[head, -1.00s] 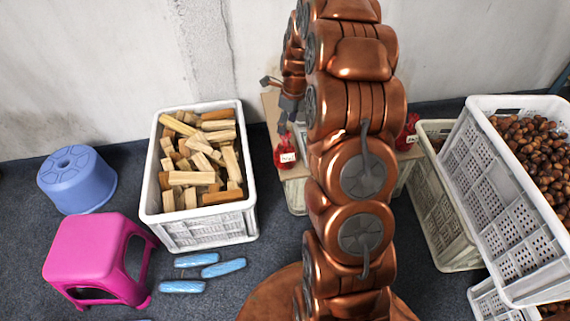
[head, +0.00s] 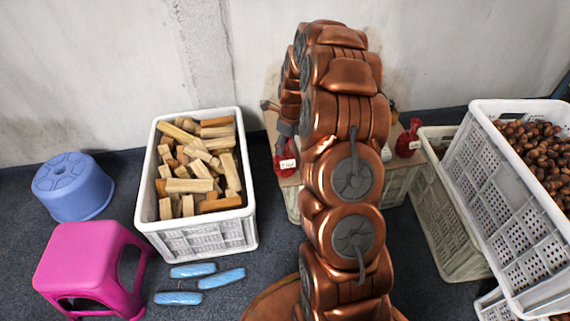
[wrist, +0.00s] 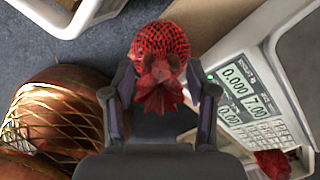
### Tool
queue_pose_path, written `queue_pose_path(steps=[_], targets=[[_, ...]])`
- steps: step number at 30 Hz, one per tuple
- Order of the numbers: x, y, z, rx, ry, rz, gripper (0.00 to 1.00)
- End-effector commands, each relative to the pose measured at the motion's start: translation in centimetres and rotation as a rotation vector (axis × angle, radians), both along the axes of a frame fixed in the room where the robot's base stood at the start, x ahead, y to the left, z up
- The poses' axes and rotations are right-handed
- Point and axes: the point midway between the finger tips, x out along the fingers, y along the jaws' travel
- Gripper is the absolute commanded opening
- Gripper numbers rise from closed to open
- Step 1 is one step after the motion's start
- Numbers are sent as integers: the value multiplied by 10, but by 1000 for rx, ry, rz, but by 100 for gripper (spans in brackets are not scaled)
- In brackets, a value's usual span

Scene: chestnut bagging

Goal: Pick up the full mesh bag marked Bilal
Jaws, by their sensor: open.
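A full red mesh bag with a gathered top (wrist: 160,52) lies between the fingers of my gripper (wrist: 160,80) in the wrist view. The fingers are open, one on each side of its gathered neck. In the head view this bag (head: 285,160) stands at the left end of a low surface, with a small white tag too small to read surely. My gripper is mostly hidden there behind my arm. A second red bag with a white tag (head: 408,140) stands right of my arm. A red bag (wrist: 272,164) also shows beside the scale in the wrist view.
A white scale (wrist: 245,75) with a lit display stands close on the right in the wrist view. A crate of wood blocks (head: 205,240) is left of the bag. A crate of chestnuts (head: 510,220) is at right. Pink (head: 85,255) and blue (head: 72,185) stools stand left.

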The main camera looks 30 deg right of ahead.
Motion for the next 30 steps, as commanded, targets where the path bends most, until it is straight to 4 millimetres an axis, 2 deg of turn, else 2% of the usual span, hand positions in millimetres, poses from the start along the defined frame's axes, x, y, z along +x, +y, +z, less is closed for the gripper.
queue_pose_path(steps=[4, 20, 30], targets=[[0, 0, 1, -1, -1, 0, 56], [0, 0, 1, -1, -1, 0, 1], [0, -1, 2, -1, -2, 0, 0]])
